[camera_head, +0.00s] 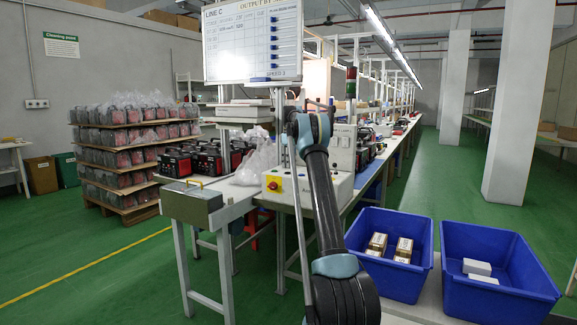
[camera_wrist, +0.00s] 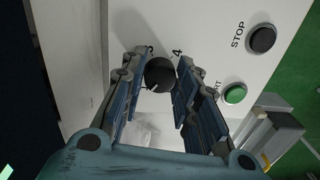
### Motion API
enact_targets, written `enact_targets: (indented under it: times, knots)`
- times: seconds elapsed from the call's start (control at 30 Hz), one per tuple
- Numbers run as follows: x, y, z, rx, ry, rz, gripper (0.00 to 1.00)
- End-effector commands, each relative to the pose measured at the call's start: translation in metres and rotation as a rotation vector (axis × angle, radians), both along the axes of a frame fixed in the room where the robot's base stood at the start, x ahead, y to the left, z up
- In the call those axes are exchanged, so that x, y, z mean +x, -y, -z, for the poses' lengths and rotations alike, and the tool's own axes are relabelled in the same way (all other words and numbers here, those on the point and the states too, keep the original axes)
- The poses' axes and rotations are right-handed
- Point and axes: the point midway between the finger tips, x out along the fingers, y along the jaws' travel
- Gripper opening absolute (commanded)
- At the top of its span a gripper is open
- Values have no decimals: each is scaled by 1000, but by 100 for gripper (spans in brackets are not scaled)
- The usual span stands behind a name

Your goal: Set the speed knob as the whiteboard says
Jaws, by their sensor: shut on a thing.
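The whiteboard (camera_head: 252,42) hangs at upper centre in the head view, with "SPEED 3" written at its lower right. The black speed knob (camera_wrist: 160,72) sits on a white panel (camera_wrist: 215,25) in the wrist view. The digits 3 and 4 show just above it; a small pale mark shows at its lower edge, but I cannot tell which digit is selected. My gripper (camera_wrist: 157,76) has its blue-grey fingers on both sides of the knob, shut on it. In the head view my arm hides the knob and my fingertips.
A black STOP button (camera_wrist: 262,39) and a green START button (camera_wrist: 235,93) are right of the knob. A white control box (camera_head: 310,190) with a red emergency button (camera_head: 273,184) stands on the bench. Two blue bins (camera_head: 497,285) stand at right. Green floor is open at left.

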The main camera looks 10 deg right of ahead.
Motion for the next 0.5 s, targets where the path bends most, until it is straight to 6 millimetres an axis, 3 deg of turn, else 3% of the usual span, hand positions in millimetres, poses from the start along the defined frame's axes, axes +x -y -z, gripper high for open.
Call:
enact_targets:
  times: [0.27, 0.5]
  knots:
    - [1, 1, 0, -1, 3, 103, 5]
    - [0, 1, 0, -1, 4, 299, 5]
